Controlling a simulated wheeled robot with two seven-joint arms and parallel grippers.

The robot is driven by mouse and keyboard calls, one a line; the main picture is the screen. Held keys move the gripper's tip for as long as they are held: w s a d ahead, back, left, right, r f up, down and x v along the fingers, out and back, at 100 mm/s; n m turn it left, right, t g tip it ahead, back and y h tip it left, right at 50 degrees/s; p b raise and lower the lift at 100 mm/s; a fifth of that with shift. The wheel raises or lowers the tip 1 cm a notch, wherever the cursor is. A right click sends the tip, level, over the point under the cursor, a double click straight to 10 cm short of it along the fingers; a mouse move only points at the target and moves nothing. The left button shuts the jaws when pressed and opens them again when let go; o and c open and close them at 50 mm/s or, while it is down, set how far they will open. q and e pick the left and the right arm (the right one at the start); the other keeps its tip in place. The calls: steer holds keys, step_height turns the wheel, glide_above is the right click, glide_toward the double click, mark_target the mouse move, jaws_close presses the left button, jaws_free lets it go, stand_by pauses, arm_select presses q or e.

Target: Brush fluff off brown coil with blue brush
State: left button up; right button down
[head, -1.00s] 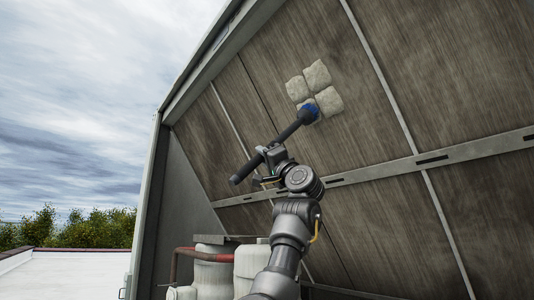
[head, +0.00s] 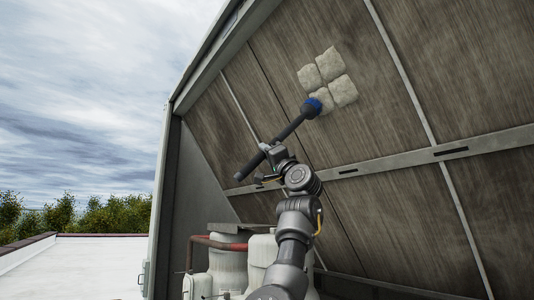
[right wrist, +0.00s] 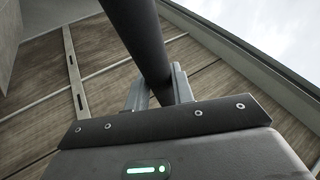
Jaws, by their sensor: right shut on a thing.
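The brown coil (head: 400,100) is a large slanted panel with a fine grain, split by pale metal strips. Several pale fluff patches (head: 343,92) cling to it in a cluster at the upper middle. My right gripper (head: 270,153) is shut on the dark handle of the brush (head: 287,131). In the right wrist view the dark handle (right wrist: 145,40) runs between the fingers (right wrist: 158,92). My left gripper is not in view.
A metal rail (head: 400,160) crosses the coil below the fluff. The cooler's frame edge (head: 205,60) rises at the left. Pale tanks (head: 227,270) and a red pipe (head: 215,243) stand below, beside my arm. Open white roof (head: 95,265) lies at the left.

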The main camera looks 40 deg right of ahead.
steer(key=s+b, duration=0.7)
steer(key=s, duration=0.2)
steer(key=shift+s+b, duration=0.3)
steer(key=shift+b, duration=0.05)
stand_by(0.3)
